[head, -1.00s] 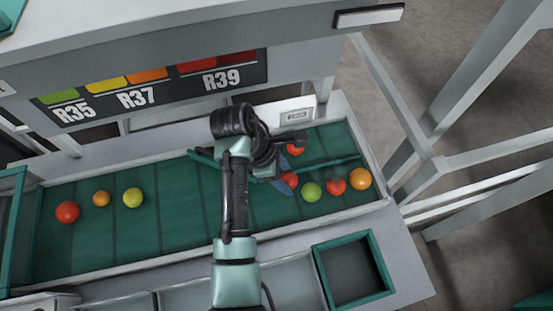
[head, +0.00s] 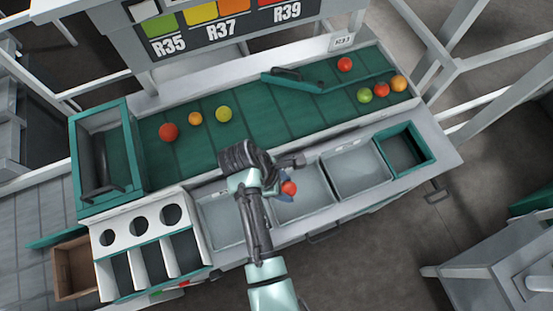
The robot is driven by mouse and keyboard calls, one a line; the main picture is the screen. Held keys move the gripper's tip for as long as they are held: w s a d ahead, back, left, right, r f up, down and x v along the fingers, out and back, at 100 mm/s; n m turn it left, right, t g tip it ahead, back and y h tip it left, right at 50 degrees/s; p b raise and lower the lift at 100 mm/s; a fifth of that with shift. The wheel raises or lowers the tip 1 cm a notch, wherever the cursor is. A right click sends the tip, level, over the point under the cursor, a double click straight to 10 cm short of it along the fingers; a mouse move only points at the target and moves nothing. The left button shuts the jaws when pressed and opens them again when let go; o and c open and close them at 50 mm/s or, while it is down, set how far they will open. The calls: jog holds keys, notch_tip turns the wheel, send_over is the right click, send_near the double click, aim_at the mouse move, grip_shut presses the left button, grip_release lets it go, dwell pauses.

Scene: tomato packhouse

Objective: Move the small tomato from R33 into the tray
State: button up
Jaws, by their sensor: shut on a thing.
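My gripper (head: 284,192) is shut on a small red tomato (head: 289,188) and holds it over the grey trays along the front of the bench. Part of the tomato is hidden by the gripper. The R33 sign (head: 343,42) stands at the back right of the green sorting belt (head: 290,118). A red tomato (head: 345,64) lies near that sign. Of the front trays, a grey one (head: 318,213) lies below and around the gripper, another grey one (head: 357,172) is to its right, and a green-rimmed dark one (head: 428,160) is at the right end.
A green (head: 365,95), a red (head: 381,90) and an orange tomato (head: 398,83) lie at the belt's right end, by a green divider bar (head: 290,80). Several more lie at left. A white rack with round holes (head: 140,222) stands at the front left.

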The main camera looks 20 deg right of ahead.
aim_at(283, 204)
jog(key=shift+s+a+f, duration=0.1)
jog(key=shift+s+a, duration=0.2)
jog(key=shift+w+d+f+b, duration=0.1)
jog(key=shift+d+f+b, duration=0.05)
jog(key=shift+f+b, duration=4.1)
jog(key=shift+f, duration=0.95)
jog(key=shift+f+b, duration=0.3)
jog(key=shift+f, duration=0.25)
jog(key=o, duration=1)
jog(key=c, duration=0.3)
jog(key=shift+c, duration=0.2)
